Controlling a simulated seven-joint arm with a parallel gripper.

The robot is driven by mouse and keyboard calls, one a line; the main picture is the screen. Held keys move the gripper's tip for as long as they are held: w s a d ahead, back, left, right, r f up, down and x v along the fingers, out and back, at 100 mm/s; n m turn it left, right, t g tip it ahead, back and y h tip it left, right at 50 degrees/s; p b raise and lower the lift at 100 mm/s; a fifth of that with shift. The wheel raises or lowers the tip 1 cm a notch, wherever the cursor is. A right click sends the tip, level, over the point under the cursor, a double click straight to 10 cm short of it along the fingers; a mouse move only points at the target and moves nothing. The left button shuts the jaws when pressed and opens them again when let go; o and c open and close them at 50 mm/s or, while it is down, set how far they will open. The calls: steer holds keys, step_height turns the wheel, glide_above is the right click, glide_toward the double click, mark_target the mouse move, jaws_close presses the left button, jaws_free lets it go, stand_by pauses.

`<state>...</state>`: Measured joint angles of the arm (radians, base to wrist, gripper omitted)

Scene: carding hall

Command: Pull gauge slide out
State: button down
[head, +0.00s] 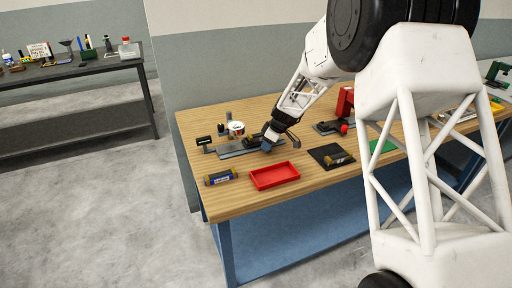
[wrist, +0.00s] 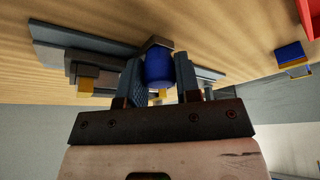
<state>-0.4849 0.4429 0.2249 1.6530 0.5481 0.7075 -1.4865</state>
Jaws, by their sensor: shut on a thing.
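The gauge (head: 236,151), a long grey base with a dark slide part on it, lies on the wooden bench in the head view. Its grey rail shows at the upper left of the wrist view (wrist: 72,36). A blue round knob (wrist: 159,68) stands between my fingers in the wrist view. My gripper (wrist: 158,80) is shut on this knob, one finger on each side. In the head view my gripper (head: 268,142) is at the right part of the gauge and partly hides it. How far the slide is out I cannot tell.
A black mat (head: 331,156) lies right. The bench's front left corner is bare.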

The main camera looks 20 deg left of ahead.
steer(key=shift+w+d, duration=0.65)
steer(key=c, duration=0.8)
jaws_free()
steer(key=shift+r, duration=0.1)
steer(key=shift+v, duration=3.85)
steer(key=shift+d, duration=0.1)
